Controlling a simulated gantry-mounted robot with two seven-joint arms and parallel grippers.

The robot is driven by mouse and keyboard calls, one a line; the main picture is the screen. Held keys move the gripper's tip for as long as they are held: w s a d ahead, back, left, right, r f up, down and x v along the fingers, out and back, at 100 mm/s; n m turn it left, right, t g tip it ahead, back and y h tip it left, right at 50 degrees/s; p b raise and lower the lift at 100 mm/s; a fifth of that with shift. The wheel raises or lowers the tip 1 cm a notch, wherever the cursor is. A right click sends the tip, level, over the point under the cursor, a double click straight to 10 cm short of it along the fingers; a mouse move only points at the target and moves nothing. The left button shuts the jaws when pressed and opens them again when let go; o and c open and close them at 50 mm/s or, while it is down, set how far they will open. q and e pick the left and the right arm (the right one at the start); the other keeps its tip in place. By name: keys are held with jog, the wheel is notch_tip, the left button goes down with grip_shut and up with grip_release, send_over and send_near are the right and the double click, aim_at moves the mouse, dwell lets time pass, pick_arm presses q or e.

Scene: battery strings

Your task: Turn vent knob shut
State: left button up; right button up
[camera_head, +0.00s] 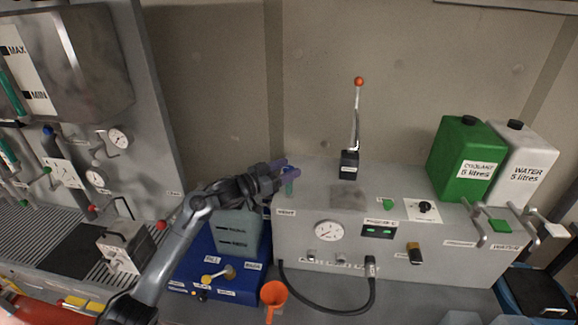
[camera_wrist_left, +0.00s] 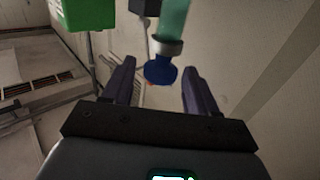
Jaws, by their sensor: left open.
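The blue knob (camera_wrist_left: 160,70), which I take to be the vent knob, sits on a grey collar at the end of a teal tube (camera_wrist_left: 172,20) in the left wrist view. In the head view the teal tube (camera_head: 289,188) stands at the left end of the grey console, above a small label. My left gripper (camera_head: 283,172) is at its top, and its purple fingers partly hide the knob there. In the left wrist view the open left gripper (camera_wrist_left: 158,78) has one finger on each side of the knob, with visible gaps. The right gripper is not in view.
The grey console (camera_head: 330,262) carries a gauge, a red-tipped lever (camera_head: 357,115), a green coolant can (camera_head: 466,160) and a white water can (camera_head: 523,165). A blue unit (camera_head: 215,276) stands left of it. An orange funnel (camera_head: 273,295) and black hose are in front.

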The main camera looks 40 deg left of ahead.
pick_arm(q)
jog(key=shift+w+d, duration=0.2)
jog(key=shift+w, duration=0.4)
jog(key=shift+c, duration=0.3)
jog(key=c, duration=0.9)
